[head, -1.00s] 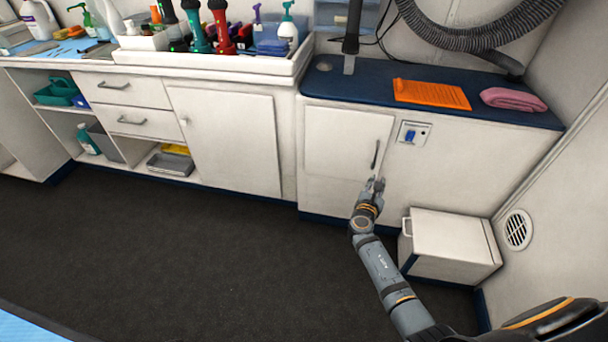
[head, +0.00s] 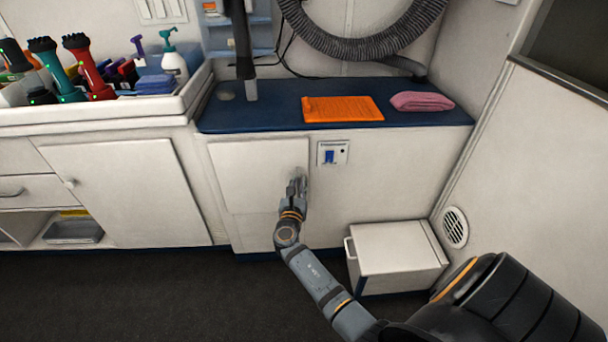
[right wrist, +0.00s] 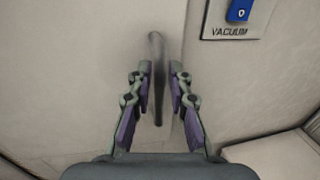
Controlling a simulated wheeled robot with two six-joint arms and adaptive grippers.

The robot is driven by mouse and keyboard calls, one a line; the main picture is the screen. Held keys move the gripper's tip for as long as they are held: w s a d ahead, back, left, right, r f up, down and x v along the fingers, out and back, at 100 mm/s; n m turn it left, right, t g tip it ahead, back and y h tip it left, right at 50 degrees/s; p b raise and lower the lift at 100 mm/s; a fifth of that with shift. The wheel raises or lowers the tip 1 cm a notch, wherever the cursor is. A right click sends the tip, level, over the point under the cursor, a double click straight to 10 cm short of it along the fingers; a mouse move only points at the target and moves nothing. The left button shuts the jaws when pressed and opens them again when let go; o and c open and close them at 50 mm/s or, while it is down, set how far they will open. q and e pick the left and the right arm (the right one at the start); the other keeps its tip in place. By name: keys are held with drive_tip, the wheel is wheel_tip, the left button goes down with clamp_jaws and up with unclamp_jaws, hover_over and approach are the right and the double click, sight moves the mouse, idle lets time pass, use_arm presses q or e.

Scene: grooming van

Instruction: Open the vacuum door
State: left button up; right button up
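The vacuum door (head: 250,175) is a white cabinet panel under the blue counter, and it looks closed. Its dark vertical handle (right wrist: 157,70) shows in the right wrist view, beside the panel labelled "VACUUM" (right wrist: 235,18). My right gripper (head: 297,175) is at the door's right edge and hides the handle in the head view. In the right wrist view its fingers (right wrist: 160,85) are apart, one on each side of the handle's lower part, with a gap visible on both sides. My left gripper is not in view.
A white box (head: 395,250) stands on the floor right of the door. A blue counter (head: 260,108) above holds an orange mat (head: 342,108) and a pink towel (head: 421,101). A white cabinet door (head: 130,190) is to the left. The dark floor in front is free.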

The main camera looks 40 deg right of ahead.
drive_tip(key=shift+w+d, duration=0.2)
drive_tip(key=shift+w, duration=0.05)
drive_tip(key=shift+r, duration=0.1)
drive_tip(key=shift+c, duration=0.3)
clamp_jaws()
